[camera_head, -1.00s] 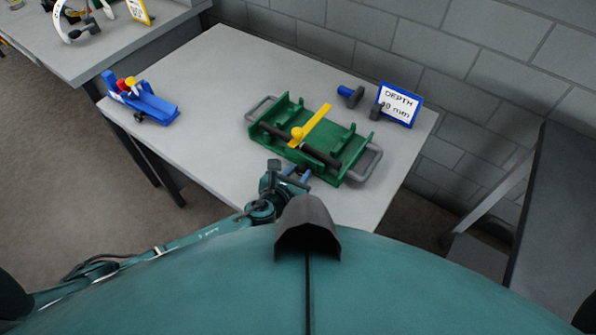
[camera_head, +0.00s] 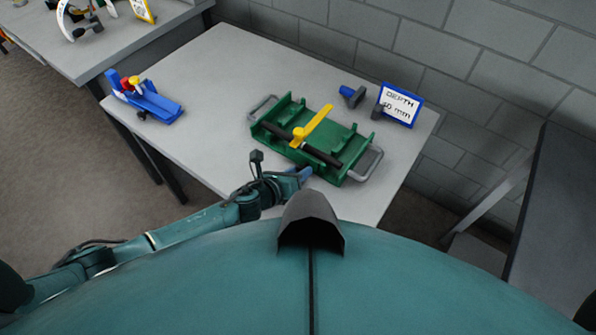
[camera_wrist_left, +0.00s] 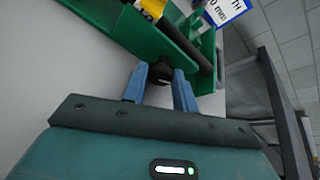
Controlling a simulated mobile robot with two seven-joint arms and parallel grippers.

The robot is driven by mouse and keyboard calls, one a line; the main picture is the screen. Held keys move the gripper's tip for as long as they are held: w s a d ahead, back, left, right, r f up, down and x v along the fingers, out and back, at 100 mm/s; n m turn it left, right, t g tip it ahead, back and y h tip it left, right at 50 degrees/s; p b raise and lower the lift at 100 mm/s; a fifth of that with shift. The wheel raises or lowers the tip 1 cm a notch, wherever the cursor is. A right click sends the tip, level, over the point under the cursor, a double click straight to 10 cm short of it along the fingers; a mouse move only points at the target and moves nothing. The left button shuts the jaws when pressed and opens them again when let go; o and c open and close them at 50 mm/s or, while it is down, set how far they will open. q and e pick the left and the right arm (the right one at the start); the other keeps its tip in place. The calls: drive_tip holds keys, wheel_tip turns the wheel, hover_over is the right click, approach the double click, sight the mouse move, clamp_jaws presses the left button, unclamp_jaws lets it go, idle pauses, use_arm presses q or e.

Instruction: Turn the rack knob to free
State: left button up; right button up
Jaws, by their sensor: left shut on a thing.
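The green rack (camera_head: 352,140) lies on the table, with a yellow lever (camera_head: 316,122) across its black rod (camera_head: 320,155). My left gripper (camera_head: 305,173) is at the rack's near side. In the left wrist view its blue fingers (camera_wrist_left: 160,80) are on either side of the round black knob (camera_wrist_left: 160,68), shut on it. The knob sits on the green wall, below the rod. In the head view the knob is hidden by the gripper and the rack. Any free or lock marking is not readable. My right gripper is not in view.
A blue fixture (camera_head: 148,100) with red and yellow parts stands at the table's left. A blue-and-black plug (camera_head: 351,96) and a blue-framed depth sign (camera_head: 400,105) stand behind the rack.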

use_arm(q)
drive_tip(key=o, duration=1)
drive_tip(key=shift+s+a, duration=0.1)
drive_tip(key=v, duration=1.3)
drive_tip(key=shift+r, duration=0.1)
